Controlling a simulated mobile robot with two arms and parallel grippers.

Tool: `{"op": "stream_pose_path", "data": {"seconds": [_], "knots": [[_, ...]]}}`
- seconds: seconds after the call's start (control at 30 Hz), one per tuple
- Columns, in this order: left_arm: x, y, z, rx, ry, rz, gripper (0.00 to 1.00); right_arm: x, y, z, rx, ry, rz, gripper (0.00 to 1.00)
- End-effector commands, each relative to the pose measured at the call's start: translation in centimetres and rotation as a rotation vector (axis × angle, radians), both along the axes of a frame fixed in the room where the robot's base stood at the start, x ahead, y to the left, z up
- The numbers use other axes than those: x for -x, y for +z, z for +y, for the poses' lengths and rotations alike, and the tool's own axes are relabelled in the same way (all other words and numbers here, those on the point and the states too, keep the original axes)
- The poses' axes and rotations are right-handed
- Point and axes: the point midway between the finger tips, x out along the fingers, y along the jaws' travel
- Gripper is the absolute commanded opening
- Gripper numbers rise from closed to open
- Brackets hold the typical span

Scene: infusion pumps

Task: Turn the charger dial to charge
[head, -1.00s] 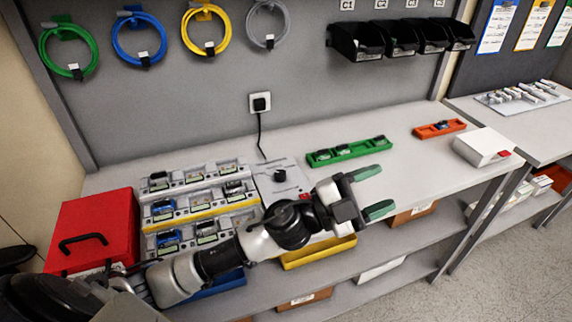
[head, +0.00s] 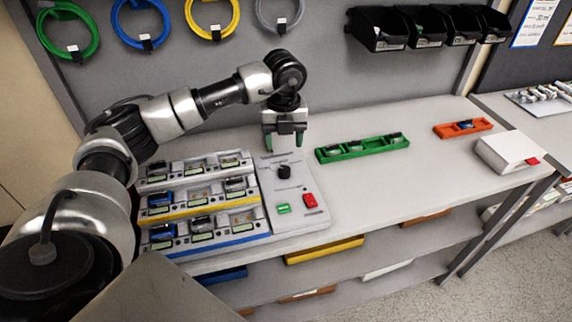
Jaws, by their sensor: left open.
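The charger's grey control panel (head: 266,187) lies on the bench, right of the charging rows. The black dial (head: 284,172) stands on its upper part. Below it are a lit green indicator (head: 284,209) and a red switch (head: 310,201). The charger rows (head: 195,202) hold several small devices in white, yellow and blue-edged tiers. My left gripper (head: 285,140) points down above the far edge of the panel, behind the dial and apart from it. Its green-tipped fingers are open and empty. The dial's exact pointer direction is too small to tell. My right gripper is not in view.
A green tray (head: 362,150) with several devices and an orange tray (head: 462,128) lie to the right. A white box (head: 508,152) stands at the bench's right end. Black bins (head: 375,30) and coiled cables hang on the back wall. Bench space right of the panel is clear.

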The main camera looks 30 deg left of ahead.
Motion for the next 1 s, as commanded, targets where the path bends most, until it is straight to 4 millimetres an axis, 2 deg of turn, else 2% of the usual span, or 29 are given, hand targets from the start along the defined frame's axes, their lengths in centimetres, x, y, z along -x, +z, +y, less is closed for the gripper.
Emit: {"op": "stream_pose_path", "data": {"seconds": [0.3,0.5,0.67,0.9,1.0], "knots": [[0.1,-5.9,-0.1,0.003,-0.004,0.004,0.59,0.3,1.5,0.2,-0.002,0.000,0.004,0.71],[0.1,-8.5,-0.1,0.005,-0.004,0.003,0.59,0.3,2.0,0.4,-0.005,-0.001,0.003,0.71],[0.0,-9.3,-0.2,0.005,-0.006,0.000,0.59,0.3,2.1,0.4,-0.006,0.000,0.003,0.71],[0.0,-9.4,-0.2,0.005,-0.006,0.000,0.59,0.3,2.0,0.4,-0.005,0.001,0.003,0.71],[0.0,-9.4,-0.2,0.006,-0.006,-0.001,0.44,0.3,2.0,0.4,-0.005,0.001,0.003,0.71]]}}
